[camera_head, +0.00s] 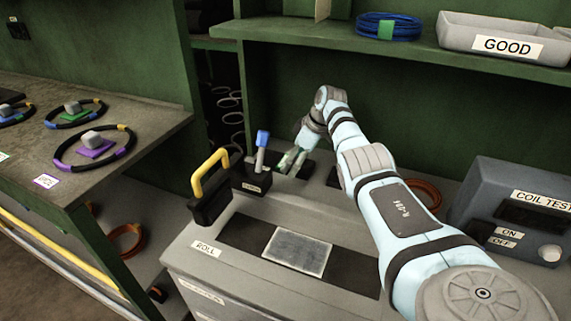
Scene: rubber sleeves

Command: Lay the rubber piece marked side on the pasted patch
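A grey, speckled rectangular patch (297,252) lies on a dark strip (347,271) on the bench, beside the ROLL label. It looks like the pasted patch, and nothing lies on it. My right gripper (291,162) is beyond it, pointing down at the back of the bench, near a flat dark piece (318,164). That piece may be the rubber piece, but no side marking can be read. The fingertips are small and partly overlap, so whether they hold anything is unclear. My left gripper is out of view.
A black roller with a yellow handle (211,187) and a black holder with a blue-handled tool (257,174) stand left of my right gripper. A coil tester (513,212) stands at right. A shelf with a GOOD bin (497,45) and blue coil (389,27) overhangs the back.

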